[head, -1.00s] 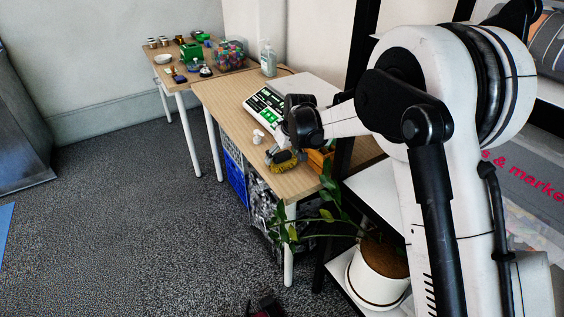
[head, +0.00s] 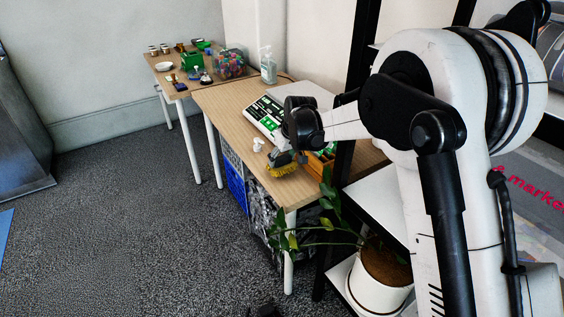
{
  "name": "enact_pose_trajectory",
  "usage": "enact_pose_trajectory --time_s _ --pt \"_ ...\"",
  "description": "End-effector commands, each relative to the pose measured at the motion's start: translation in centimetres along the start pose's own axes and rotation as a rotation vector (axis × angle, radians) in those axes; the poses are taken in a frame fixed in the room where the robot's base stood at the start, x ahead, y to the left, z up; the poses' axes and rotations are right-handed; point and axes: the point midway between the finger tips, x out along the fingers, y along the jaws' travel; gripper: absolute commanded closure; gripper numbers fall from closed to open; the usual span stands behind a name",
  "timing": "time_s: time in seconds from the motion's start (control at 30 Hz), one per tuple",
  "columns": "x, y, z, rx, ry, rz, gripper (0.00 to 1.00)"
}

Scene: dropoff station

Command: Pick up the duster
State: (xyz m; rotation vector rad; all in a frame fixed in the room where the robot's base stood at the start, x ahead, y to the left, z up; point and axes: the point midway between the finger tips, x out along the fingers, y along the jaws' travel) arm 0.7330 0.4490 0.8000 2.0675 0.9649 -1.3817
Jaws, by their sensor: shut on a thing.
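The duster (head: 281,165) has yellow bristles and a grey upper part. It shows in the head view at the near part of the wooden table (head: 228,100), below my arm's end. My gripper (head: 286,151) is shut on the duster from above. The fingers are small and partly hidden by my arm's dark wrist. I cannot tell whether the bristles touch the tabletop or hang just above it.
A small white object (head: 258,145) stands left of the duster. A green and white box (head: 265,112) lies behind it, and an orange crate (head: 318,165) is to the right. A potted plant (head: 378,272) stands in front by the shelf. A bottle (head: 268,66) is at the back.

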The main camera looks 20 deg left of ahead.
Motion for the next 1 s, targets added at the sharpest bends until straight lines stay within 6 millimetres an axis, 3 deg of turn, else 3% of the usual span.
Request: enact_pose_trajectory --time_s 0.13,0.4,0.6,0.8,1.0 --pt "-2.6 -0.4 -1.0 -0.001 0.0 -0.001 0.8" --pt "-6.2 -6.5 -1.3 -0.004 0.001 -0.001 0.8" --pt "-8.2 -9.6 -1.4 -0.002 0.0 0.0 0.8" --pt "-9.1 -11.2 -1.5 -0.001 0.0 0.0 0.8" --pt "-9.3 -11.5 -1.4 0.0 0.0 0.0 0.8"
